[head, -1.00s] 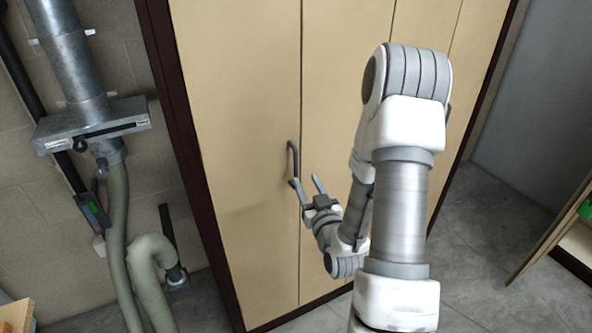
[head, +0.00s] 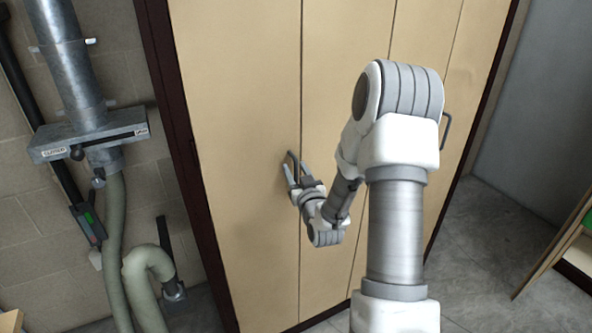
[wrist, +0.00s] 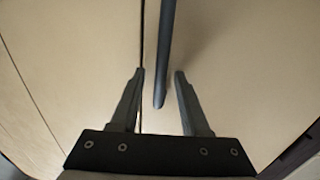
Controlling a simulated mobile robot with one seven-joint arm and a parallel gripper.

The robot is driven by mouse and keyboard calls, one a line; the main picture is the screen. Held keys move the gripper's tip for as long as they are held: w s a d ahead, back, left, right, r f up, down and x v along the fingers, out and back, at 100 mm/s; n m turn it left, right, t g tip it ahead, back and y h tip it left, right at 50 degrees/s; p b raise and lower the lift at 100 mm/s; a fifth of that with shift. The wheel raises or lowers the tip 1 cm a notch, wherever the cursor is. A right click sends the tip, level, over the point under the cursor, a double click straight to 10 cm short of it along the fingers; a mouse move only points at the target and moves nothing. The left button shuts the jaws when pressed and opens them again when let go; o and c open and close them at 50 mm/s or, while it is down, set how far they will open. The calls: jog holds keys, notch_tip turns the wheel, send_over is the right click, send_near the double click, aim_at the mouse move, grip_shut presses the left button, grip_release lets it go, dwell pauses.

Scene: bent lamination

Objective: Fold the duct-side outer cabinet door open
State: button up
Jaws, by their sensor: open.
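The duct-side outer cabinet door (head: 235,120) is the leftmost tan panel in the head view, nearest the duct. It looks shut, in line with the panel beside it. Its dark bar handle (head: 292,158) stands near the seam with that panel. My gripper (head: 291,169) is open at the handle, with its lower part hidden behind the fingers. In the wrist view the handle (wrist: 165,50) comes down between the two spread fingers (wrist: 159,74), and its end shows between them. I see a gap on both sides, so neither finger visibly presses on it.
A metal duct (head: 74,70) with a grey gate box (head: 90,138) and green hose (head: 116,230) stands left of the cabinet. Further panels (head: 340,60) and a second handle (head: 446,130) lie to the right.

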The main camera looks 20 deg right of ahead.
grip_shut()
dwell(1.4)
